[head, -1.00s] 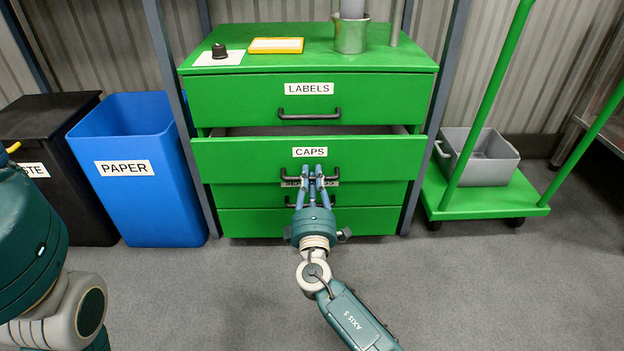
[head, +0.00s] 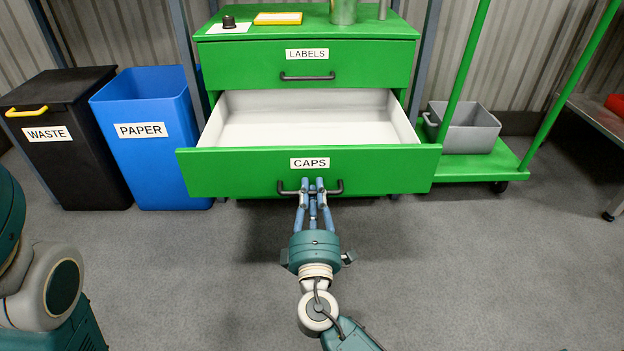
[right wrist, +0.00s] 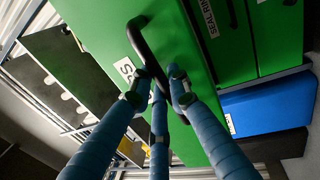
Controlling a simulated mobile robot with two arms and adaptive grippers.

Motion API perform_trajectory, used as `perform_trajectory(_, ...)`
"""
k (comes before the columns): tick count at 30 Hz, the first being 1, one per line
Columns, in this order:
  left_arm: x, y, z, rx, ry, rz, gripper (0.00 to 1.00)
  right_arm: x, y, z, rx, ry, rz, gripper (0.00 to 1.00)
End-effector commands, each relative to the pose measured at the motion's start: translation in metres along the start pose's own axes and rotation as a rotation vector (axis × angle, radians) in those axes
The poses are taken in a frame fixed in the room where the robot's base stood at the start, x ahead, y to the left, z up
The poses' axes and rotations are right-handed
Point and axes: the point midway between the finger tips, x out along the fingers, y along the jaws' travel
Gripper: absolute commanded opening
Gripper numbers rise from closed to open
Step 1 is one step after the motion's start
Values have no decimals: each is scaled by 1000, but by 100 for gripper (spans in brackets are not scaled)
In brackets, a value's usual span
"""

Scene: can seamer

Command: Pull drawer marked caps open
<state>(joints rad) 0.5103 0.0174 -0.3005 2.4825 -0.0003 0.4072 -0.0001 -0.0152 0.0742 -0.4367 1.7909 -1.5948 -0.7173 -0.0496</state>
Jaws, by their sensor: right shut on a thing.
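The green drawer marked CAPS (head: 310,170) stands well out of the green cabinet, and its white inside (head: 300,120) shows empty in the head view. Its dark bar handle (head: 337,187) is on the front below the label. My right gripper (head: 313,188) is shut on this handle, with its blue fingers around the bar. In the right wrist view the fingers (right wrist: 160,85) close on the black handle (right wrist: 148,50) against the green front. My left arm shows at the left edge of the head view, but its gripper is out of view.
The LABELS drawer (head: 307,65) above is shut. A blue PAPER bin (head: 145,165) and a black WASTE bin (head: 70,160) stand at left. A green trolley (head: 475,167) with a grey bin (head: 463,128) stands at right. The grey floor in front is clear.

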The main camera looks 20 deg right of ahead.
Motion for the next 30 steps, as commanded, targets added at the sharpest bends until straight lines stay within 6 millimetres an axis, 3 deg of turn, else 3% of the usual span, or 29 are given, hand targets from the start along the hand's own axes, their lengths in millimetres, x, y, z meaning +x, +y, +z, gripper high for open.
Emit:
perform_trajectory(6, 0, 0, 0, 0, 2, 0, 40, -18, 0, -1, 1, 4, -5, 0)
perform_trajectory(20, 0, 0, 0, 0, 2, 0, 40, -22, 1, -2, 1, 5, -5, 0)
perform_trajectory(21, 0, 0, 0, 0, 2, 0, 40, -22, 1, -2, 0, 5, -5, 24)
perform_trajectory(22, 0, 0, 0, 0, 2, 0, 40, -22, 1, -2, 0, 4, -5, 30)
perform_trajectory(30, 0, 0, 0, 1, 2, 1, 40, -21, 3, -1, 0, 2, -2, 33)
